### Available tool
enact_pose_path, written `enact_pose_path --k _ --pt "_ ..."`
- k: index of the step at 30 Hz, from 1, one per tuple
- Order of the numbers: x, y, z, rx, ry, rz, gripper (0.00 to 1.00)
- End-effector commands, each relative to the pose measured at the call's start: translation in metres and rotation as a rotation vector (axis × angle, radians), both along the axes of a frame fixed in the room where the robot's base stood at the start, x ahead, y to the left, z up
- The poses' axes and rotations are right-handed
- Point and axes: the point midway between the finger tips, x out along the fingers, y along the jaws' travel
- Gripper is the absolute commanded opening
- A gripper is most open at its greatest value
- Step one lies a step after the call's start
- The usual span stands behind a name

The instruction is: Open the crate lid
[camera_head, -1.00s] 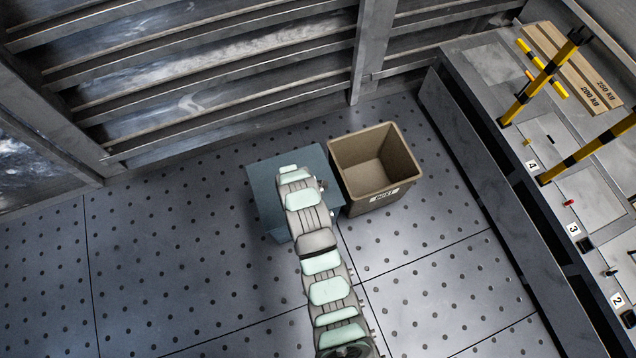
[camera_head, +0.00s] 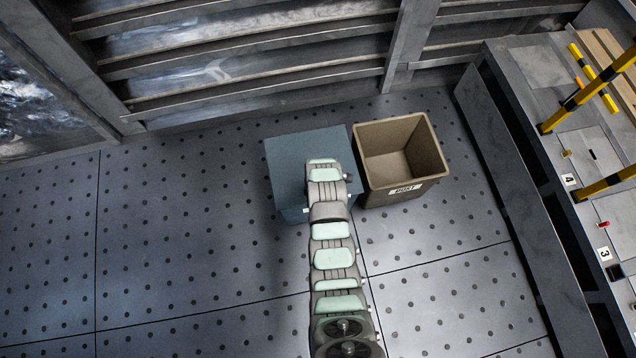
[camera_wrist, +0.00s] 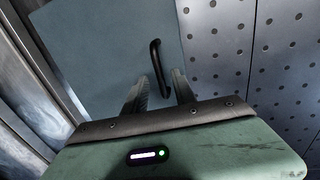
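The crate is a blue-grey box with a flat closed lid (camera_head: 290,155); its flat top (camera_wrist: 105,45) fills the upper left of the wrist view. A black bar handle (camera_wrist: 157,62) is on the lid near its right edge in the wrist view. My gripper (camera_wrist: 159,78) has its two fingers apart, with the handle's lower end between them in the picture. I cannot tell whether the fingers touch the handle or are still above it. In the head view my arm covers the right part of the lid and hides the handle and fingers.
An open brown bin (camera_head: 403,160) with a white label stands close to the crate's right side. A long grey bench (camera_head: 530,65) with yellow-black posts runs along the right. A slatted metal wall (camera_head: 250,65) is behind. The perforated floor (camera_head: 180,230) to the left is clear.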

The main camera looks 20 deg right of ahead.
Motion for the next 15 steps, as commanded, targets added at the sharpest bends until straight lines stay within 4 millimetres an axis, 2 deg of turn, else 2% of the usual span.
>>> enact_pose_path --k 11,15 --pt "0.0005 -0.0005 -0.0048 -0.001 0.001 0.0 0.32" --pt "0.0005 -0.0005 -0.0047 -0.001 0.001 0.0 0.2"
